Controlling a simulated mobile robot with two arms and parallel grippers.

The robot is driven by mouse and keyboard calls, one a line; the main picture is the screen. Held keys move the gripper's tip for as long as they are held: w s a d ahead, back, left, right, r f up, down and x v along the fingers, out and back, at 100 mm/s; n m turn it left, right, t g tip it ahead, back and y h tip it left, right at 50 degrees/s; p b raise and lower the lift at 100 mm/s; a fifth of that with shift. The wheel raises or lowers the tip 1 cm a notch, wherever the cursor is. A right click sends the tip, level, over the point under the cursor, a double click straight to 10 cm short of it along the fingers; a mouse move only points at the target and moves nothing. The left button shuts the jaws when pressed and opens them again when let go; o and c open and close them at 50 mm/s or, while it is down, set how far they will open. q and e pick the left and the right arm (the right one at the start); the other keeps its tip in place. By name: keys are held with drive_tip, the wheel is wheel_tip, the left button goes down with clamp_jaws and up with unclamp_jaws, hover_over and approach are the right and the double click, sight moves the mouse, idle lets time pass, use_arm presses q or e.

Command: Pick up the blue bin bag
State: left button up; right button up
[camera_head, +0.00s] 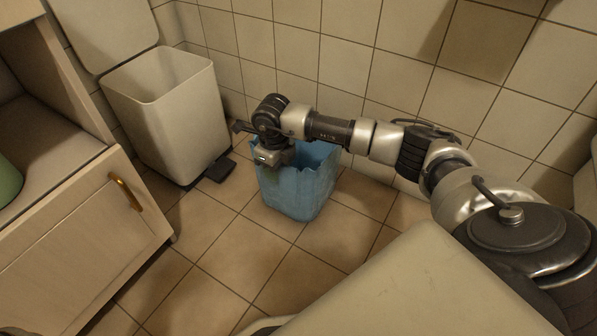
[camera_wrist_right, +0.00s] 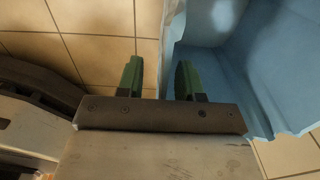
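The blue bin bag (camera_head: 302,190) stands upright and open-topped on the tiled floor against the back wall. My right arm reaches over it from the right. My right gripper (camera_head: 272,172) points down at the left part of the bag's rim. In the right wrist view, the two green fingers of this gripper (camera_wrist_right: 157,75) are apart. The near edge of the bag (camera_wrist_right: 275,75) lies around the gap, with one finger over the floor and the other on the bag's side. I cannot tell whether they touch it. My left gripper is in neither view.
A white pedal bin (camera_head: 170,115) with its lid raised stands left of the bag. A wooden cabinet (camera_head: 85,245) with a brass handle is at the left. Clear floor (camera_head: 240,265) lies in front of the bag.

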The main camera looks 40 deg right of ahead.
drive_tip(key=shift+r, duration=0.1)
clamp_jaws()
drive_tip(key=shift+a, duration=0.1)
